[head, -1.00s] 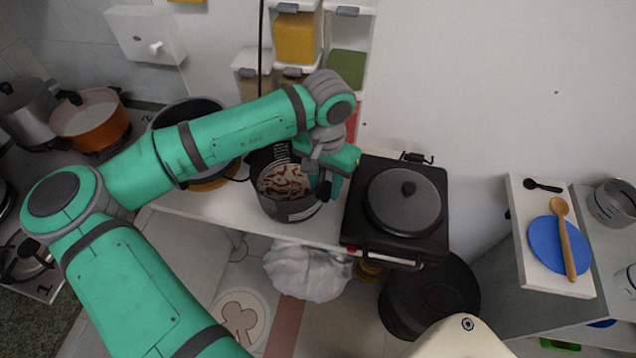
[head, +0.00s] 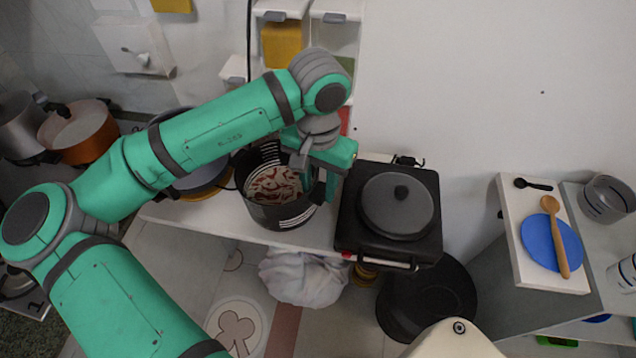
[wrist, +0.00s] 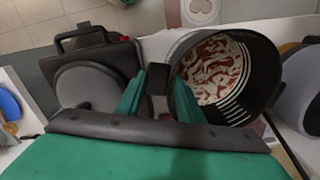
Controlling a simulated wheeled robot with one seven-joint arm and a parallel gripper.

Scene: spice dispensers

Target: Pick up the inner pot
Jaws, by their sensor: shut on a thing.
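The inner pot (head: 267,215) is a dark, round pot with pale stripes and a red-and-white pattern inside. It is on or just above the white counter in the head view, left of the black cooker; I cannot tell if it touches the counter. My gripper (head: 319,187) is at the pot's right side, shut on it. In the wrist view the pot (wrist: 262,84) opens toward the camera, and a small dark block at its side sits between the fingers of my gripper (wrist: 158,90). The fingers partly hide the pot's near edge.
The black cooker (head: 352,227) with a round grey lid (head: 398,212) stands close to the right. White dispensers (head: 284,45) are behind. Another pan (head: 203,180) is to the left, under my arm. A blue plate (head: 540,245) with a wooden spoon lies far right.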

